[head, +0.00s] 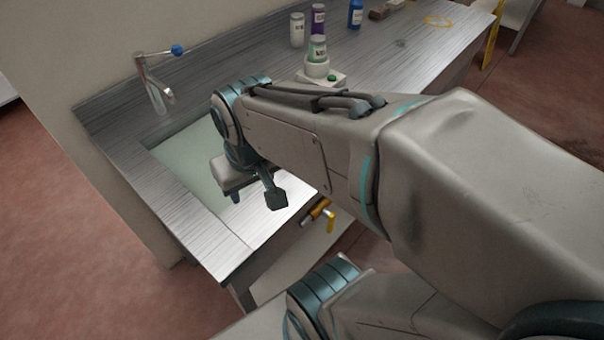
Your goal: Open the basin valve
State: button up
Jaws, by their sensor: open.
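A yellow-handled valve (329,219) sits on the front of the counter, below the basin's edge. A metal faucet (153,84) with a blue knob (177,50) stands at the back left of the basin (180,157). I cannot tell from its look alone which of them is called the basin valve. My gripper (236,196) is over the basin, left of the yellow valve and apart from it. It is open, with nothing visible between its fingers. My arm hides the right part of the basin.
On the metal counter (410,50) stand a white-capped jar (297,30), a purple bottle (318,20), a blue bottle (355,14) and a jar on a white device (318,68) with a green button. A wall (60,60) rises behind the faucet. Floor lies in front.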

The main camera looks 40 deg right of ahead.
aim_at(330, 215)
jog(key=z, duration=0.3)
jog(key=k, duration=0.9)
jog(key=u, duration=0.1)
